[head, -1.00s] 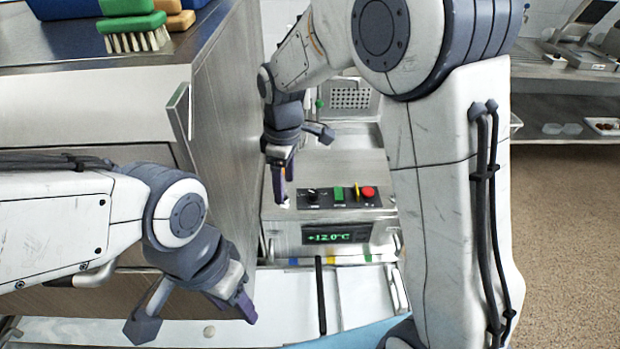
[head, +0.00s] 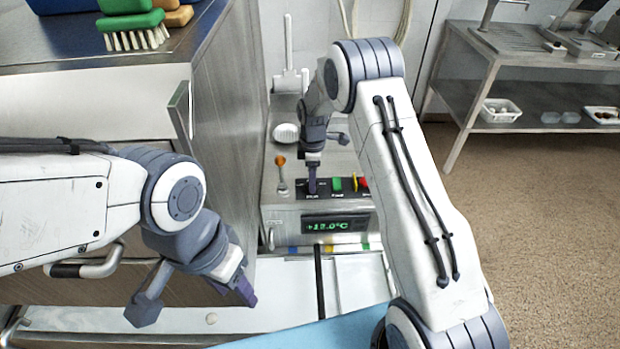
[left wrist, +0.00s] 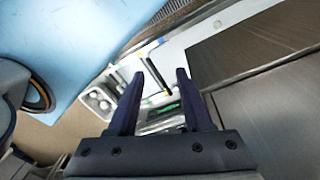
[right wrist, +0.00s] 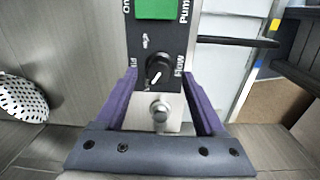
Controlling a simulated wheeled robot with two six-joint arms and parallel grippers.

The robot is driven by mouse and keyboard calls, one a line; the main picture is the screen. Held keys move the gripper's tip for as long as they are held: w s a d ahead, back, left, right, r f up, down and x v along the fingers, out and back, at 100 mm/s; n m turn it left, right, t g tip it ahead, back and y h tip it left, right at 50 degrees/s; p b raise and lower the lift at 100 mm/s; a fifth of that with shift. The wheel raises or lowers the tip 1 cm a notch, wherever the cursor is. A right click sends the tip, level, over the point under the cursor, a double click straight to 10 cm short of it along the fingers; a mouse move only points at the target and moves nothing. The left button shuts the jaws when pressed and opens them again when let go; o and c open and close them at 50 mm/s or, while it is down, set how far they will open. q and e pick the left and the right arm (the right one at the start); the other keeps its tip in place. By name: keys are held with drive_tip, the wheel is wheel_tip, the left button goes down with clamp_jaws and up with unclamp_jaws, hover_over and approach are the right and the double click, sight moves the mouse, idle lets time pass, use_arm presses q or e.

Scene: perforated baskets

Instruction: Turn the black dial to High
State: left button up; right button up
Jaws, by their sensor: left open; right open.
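The black dial (right wrist: 159,70) sits on a black panel (right wrist: 148,40) in the right wrist view, with a white pointer mark and labels beside it, one reading "Flow". My right gripper (right wrist: 160,78) is open, its purple fingers on either side of the dial; I cannot tell whether they touch it. In the head view my right gripper (head: 312,182) is over the left end of the panel and hides the dial. My left gripper (head: 195,298) is open and empty at the lower left, away from the panel; it also shows in the left wrist view (left wrist: 160,76).
A green button (head: 337,184) and a red button (head: 363,182) are right of the dial. A green display (head: 337,226) is below. An orange-topped lever (head: 281,172) and a white perforated piece (head: 286,133) stand at left. A steel cabinet (head: 225,120) walls off the left side.

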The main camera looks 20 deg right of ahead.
drive_tip(key=shift+f, duration=0.75)
clamp_jaws()
